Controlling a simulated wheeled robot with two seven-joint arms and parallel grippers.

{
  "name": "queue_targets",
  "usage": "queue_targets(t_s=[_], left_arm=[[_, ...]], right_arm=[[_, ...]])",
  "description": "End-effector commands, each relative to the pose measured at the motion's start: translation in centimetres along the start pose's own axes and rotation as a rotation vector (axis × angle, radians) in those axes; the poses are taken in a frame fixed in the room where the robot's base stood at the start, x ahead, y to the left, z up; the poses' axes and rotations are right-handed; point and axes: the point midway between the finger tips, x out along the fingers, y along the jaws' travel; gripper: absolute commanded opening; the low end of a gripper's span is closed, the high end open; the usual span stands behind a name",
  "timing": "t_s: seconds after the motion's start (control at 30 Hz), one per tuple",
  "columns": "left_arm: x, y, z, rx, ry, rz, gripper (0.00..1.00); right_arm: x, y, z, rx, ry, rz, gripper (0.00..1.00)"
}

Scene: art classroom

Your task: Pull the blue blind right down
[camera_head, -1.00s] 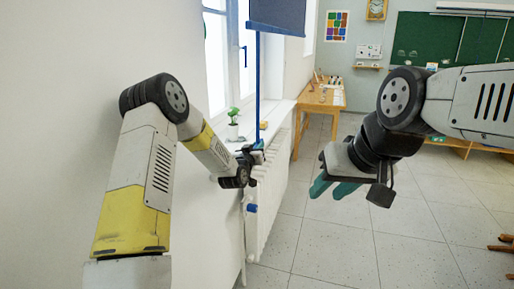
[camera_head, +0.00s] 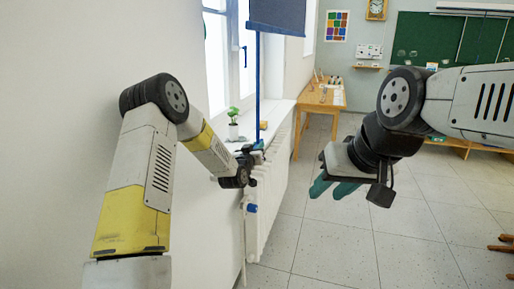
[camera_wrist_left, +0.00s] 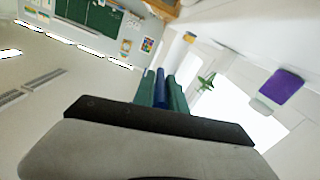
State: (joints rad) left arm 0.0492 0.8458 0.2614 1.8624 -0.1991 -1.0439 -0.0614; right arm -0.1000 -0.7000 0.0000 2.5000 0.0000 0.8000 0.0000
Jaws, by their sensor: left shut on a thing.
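The blue blind (camera_head: 277,14) hangs high at the window, its lower part showing at the top edge of the head view. A long blue pull (camera_head: 257,80) hangs straight down from it in front of the sill. My left gripper (camera_head: 258,150) is at the lower part of this pull, beside the radiator. In the left wrist view its green fingers (camera_wrist_left: 161,90) are closed around a blue length of the pull (camera_wrist_left: 160,86). My right gripper (camera_head: 333,188) is in mid-air to the right, its teal fingers apart and empty.
A white radiator (camera_head: 264,205) is below the sill. A wooden table (camera_head: 321,101) stands further back. The floor at the centre is clear.

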Motion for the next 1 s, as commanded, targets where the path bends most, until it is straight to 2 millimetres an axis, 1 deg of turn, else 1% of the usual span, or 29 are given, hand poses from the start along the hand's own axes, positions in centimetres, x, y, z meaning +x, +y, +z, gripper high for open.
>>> queue_targets(t_s=[0.07,0.27,0.37,0.67,0.7,0.77,0.8,1.0], left_arm=[[0.0,-0.4,0.3,-0.001,-0.001,-0.007,0.0],[-0.1,-1.1,3.8,-0.002,-0.007,-0.007,0.0],[-0.1,-1.4,4.8,-0.001,-0.005,-0.008,0.0],[-0.1,-1.4,4.9,0.0,0.0,-0.008,0.0],[-0.1,-1.4,4.9,0.0,0.0,-0.008,0.2],[-0.1,-1.4,4.8,0.0,0.001,-0.008,0.32],[0.0,-1.4,4.8,0.0,0.001,-0.007,0.36],[0.0,-1.2,4.8,0.0,0.0,-0.004,0.36]], right_arm=[[0.0,0.0,0.0,0.0,0.0,0.0,0.36],[0.0,0.0,0.0,0.0,0.0,0.0,0.36],[0.0,0.0,0.0,0.0,0.0,0.0,0.36],[0.0,0.0,0.0,0.0,0.0,0.0,0.36],[0.0,0.0,0.0,0.0,0.0,0.0,0.36],[0.0,0.0,0.0,0.0,0.0,0.0,0.36],[0.0,0.0,0.0,0.0,0.0,0.0,0.36],[0.0,0.0,0.0,0.0,0.0,0.0,0.36]])
